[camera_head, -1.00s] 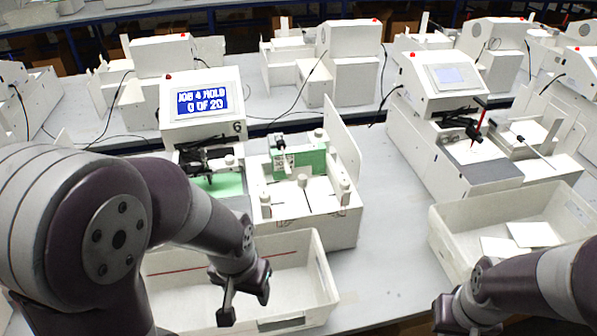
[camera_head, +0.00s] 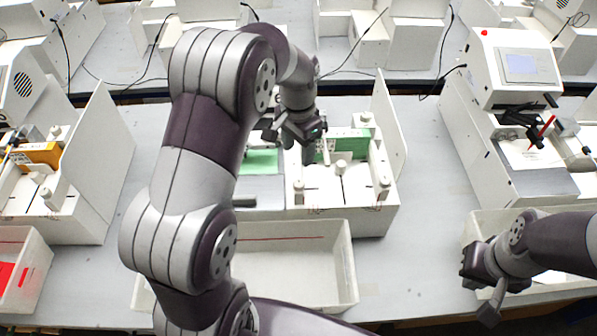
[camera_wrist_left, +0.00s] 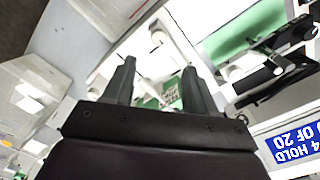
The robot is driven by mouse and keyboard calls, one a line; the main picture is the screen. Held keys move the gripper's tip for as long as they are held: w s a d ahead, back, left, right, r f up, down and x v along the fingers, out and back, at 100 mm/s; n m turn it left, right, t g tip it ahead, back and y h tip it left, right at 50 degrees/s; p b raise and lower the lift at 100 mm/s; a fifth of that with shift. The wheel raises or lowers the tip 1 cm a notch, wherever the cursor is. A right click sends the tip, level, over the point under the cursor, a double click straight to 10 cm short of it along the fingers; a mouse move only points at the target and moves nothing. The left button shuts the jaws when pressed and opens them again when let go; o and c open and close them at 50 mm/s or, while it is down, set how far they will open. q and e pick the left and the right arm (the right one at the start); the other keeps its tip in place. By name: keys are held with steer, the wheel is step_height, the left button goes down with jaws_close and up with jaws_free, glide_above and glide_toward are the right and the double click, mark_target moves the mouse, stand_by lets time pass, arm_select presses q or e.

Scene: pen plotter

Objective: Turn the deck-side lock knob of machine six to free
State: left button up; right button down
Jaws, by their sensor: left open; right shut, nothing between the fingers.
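Machine six's white tray unit (camera_head: 340,215) stands at centre in the head view, with a green card (camera_head: 350,145) upright at its back. Several white knobs stand on it, including one at the front right (camera_head: 385,187) and one at the front left (camera_head: 299,188); I cannot tell which is the deck-side lock knob. My left gripper (camera_head: 293,144) is open and empty, above the back left of the unit. In the left wrist view its fingers (camera_wrist_left: 158,68) point towards the white unit. The screen (camera_wrist_left: 296,144) there reads HOLD, 0 OF 20. My right gripper (camera_head: 490,303) is shut and empty at lower right.
A white bin (camera_head: 345,280) stands in front of the unit. A tall white panel (camera_head: 389,120) rises along the unit's right side. Another plotter (camera_head: 515,65) stands at right, and a machine with an orange card (camera_head: 38,155) at left. Grey table is clear right of the unit.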

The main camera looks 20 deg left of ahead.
arm_select(q)
steer(key=p, duration=0.3)
glide_above(299, 183)
steer(key=f, duration=0.5)
steer(key=shift+s+d+f, duration=0.15)
steer(key=shift+s+f, duration=0.05)
steer(key=shift+s, duration=0.05)
steer(key=f, duration=0.2)
steer(key=f+p, duration=0.1)
steer(key=f, duration=0.3)
steer(key=shift+w+a+f, duration=0.15)
steer(key=shift+w+a, duration=0.05)
steer(key=shift+w, duration=0.1)
steer(key=shift+s+d+f, duration=0.1)
steer(key=shift+s+f, duration=0.05)
steer(key=shift+f, duration=0.1)
steer(key=c, duration=1.1)
